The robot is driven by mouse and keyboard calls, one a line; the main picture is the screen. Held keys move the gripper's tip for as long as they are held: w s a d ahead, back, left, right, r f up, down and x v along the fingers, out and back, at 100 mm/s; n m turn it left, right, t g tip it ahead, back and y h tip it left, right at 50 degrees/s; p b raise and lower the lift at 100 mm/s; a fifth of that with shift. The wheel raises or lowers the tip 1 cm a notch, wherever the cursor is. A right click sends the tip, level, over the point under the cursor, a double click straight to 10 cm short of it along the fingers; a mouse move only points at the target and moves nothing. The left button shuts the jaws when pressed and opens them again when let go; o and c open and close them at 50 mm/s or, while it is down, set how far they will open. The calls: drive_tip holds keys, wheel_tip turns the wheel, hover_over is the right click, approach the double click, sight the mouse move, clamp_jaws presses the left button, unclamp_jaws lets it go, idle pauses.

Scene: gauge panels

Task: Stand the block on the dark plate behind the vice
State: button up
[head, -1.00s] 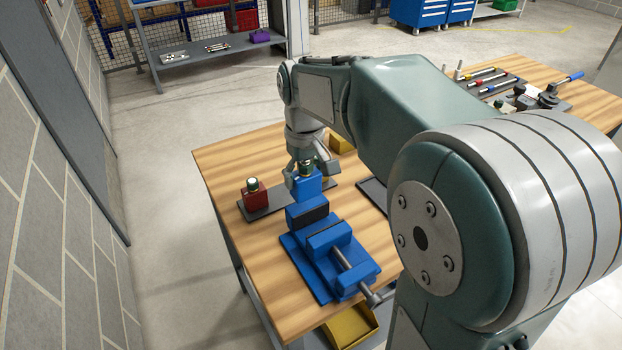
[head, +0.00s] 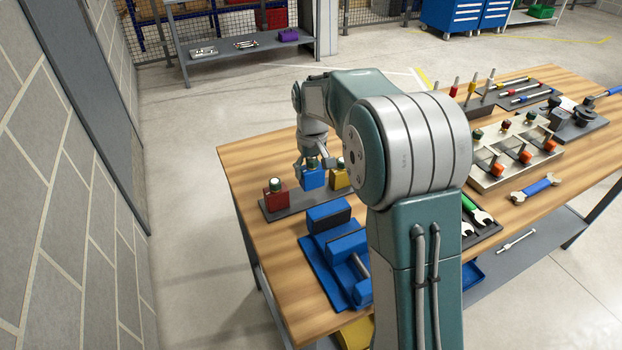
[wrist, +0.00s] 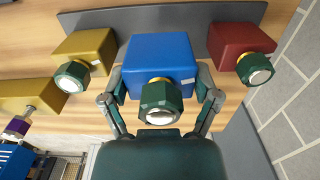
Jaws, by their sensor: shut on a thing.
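The blue block (head: 313,178) has a green, hexagonal fitting on its top. It is upright between the red block (head: 276,195) and the yellow block (head: 340,175), over the dark plate (head: 290,207) behind the blue vice (head: 337,246). My gripper (head: 314,163) is shut on the blue block from above. In the wrist view my gripper (wrist: 160,85) has a finger on each side of the blue block (wrist: 160,55), with the yellow block (wrist: 84,52) left and the red block (wrist: 238,45) right, both apart from it. Whether its base touches the plate I cannot tell.
My arm hides part of the vice and the plate's right end. To the right on the bench are a fixture with orange parts (head: 512,158), a blue-handled wrench (head: 536,188) and a tray of green-handled wrenches (head: 478,218). The bench's left front (head: 270,265) is bare.

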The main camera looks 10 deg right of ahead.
sight(309, 180)
drive_tip(key=shift+w+a+f, duration=0.35)
drive_tip(key=shift+w+f, duration=0.1)
wheel_tip(309, 180, down, 2)
drive_tip(key=shift+f, duration=0.25)
drive_tip(key=shift+d+f, duration=0.1)
drive_tip(key=shift+f, duration=0.2)
drive_tip(key=shift+d, duration=0.15)
drive_tip(key=o, duration=1.1)
drive_tip(key=shift+f, duration=0.1)
drive_tip(key=shift+c, duration=0.2)
drive_tip(key=shift+o, duration=0.2)
